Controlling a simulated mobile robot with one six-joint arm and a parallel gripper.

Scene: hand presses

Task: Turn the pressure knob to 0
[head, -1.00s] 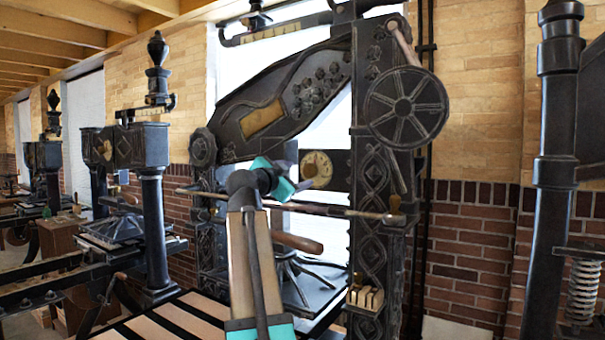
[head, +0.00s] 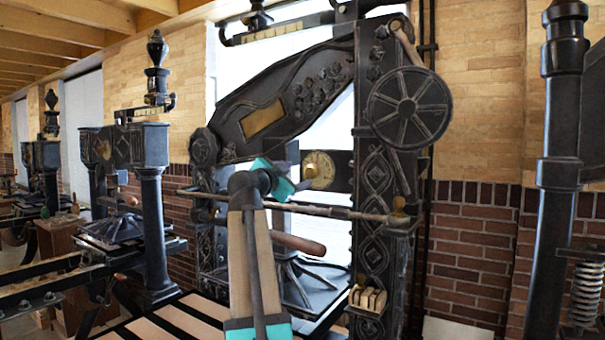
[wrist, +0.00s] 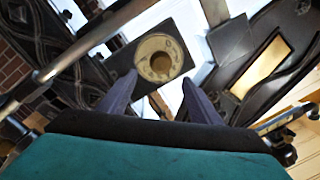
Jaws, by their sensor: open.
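The pressure knob is the round, cream and brass dial (head: 319,170) on a dark bar across the middle of the black hand press (head: 372,200). In the wrist view the dial (wrist: 159,58) lies ahead of my gripper (wrist: 160,85), whose two dark fingers are spread apart. Marks ring the dial, but they are too small to read. In the head view my gripper (head: 300,178) is just left of the dial, close to it. Whether the fingertips touch it cannot be told. Nothing is between the fingers except the view of the dial.
A long metal rod (head: 320,209) crosses the press below the dial and also shows in the wrist view (wrist: 85,42). A wooden handle (head: 298,243) sticks out below it. A spoked wheel (head: 409,107) is at upper right. Another press (head: 152,215) stands left.

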